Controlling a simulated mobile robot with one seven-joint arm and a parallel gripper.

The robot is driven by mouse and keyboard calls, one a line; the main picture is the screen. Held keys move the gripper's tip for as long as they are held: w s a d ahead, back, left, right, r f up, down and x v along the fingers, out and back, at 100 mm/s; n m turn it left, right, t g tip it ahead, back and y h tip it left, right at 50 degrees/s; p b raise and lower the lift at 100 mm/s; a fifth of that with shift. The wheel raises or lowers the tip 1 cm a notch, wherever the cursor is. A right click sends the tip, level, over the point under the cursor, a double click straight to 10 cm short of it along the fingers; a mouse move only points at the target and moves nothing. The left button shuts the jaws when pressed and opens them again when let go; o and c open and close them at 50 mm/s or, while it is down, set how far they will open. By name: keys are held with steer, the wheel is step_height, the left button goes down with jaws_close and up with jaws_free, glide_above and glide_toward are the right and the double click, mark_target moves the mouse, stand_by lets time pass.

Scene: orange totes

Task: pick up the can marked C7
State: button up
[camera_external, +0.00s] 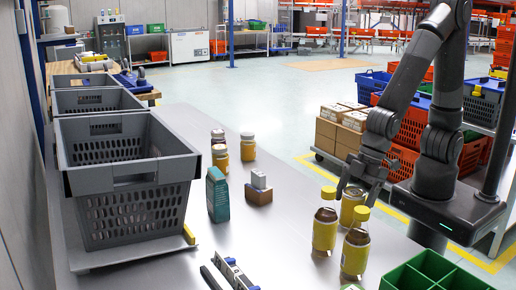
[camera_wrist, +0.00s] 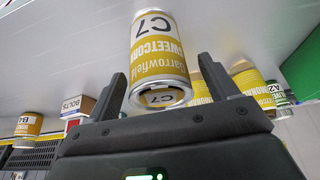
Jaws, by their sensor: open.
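The can marked C7 (camera_wrist: 158,50) has a white and yellow label reading SWEETCORN. In the wrist view it appears upside down, with C7 on both its side and its end. My gripper (camera_wrist: 163,88) is open, with one finger on each side of the can's near end; I cannot tell whether either touches it. In the external view my gripper (camera_external: 358,185) points down at a yellow can (camera_external: 351,207) on the grey table, which appears to be the same can. Its marking is not readable there, and the fingers partly cover its top.
Two yellow-labelled jars (camera_external: 324,230) (camera_external: 355,254) stand close in front of the can. A green divided crate (camera_external: 432,272) is at the front right.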

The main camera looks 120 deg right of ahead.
steer(key=c, duration=1.3)
